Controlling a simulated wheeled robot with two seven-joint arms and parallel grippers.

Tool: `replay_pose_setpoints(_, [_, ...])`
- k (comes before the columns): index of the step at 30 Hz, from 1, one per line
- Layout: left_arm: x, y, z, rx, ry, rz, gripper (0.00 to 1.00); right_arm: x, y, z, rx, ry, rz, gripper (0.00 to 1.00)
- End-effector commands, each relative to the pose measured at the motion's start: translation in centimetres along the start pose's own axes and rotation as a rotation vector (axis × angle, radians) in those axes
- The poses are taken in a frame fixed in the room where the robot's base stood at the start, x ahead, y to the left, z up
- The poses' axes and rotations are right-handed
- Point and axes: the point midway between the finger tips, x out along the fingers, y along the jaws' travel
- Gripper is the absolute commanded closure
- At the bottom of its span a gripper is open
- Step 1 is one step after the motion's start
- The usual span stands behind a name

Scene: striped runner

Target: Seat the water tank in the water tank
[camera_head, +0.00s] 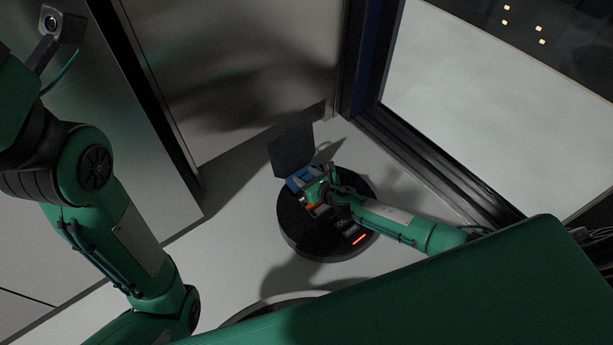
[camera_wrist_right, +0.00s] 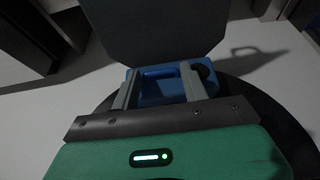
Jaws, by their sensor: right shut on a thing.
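A round black robot vacuum (camera_head: 302,236) lies on the floor with its dark flap (camera_head: 291,148) raised at the back; the flap also stands behind the gripper in the right wrist view (camera_wrist_right: 160,30). A blue water tank (camera_head: 297,182) is at the vacuum's back edge, by the foot of the flap. My right gripper (camera_head: 312,186) is over the vacuum. In the right wrist view its two grey fingers (camera_wrist_right: 160,85) are shut on the blue tank (camera_wrist_right: 158,92). The tank's underside is hidden, so I cannot tell whether it is fully down in its bay. My left gripper is out of view.
A red light strip (camera_head: 359,239) glows on the vacuum's front. A metal cabinet front (camera_head: 225,80) stands behind, and a dark-framed pale panel (camera_head: 480,100) is at the right. Pale floor (camera_head: 235,250) is clear left of the vacuum.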

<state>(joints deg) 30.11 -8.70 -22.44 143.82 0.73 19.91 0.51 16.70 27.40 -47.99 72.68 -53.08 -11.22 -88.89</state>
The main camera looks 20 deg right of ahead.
Motion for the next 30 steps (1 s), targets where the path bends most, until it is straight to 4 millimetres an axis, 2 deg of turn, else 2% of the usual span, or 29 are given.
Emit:
replay_pose_setpoints(14, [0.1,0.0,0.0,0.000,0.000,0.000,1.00,0.0,0.0,0.1,0.000,-0.001,0.000,0.89])
replay_pose_setpoints(30, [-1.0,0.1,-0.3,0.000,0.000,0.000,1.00,0.5,0.0,-1.1,0.000,-0.001,0.000,0.89])
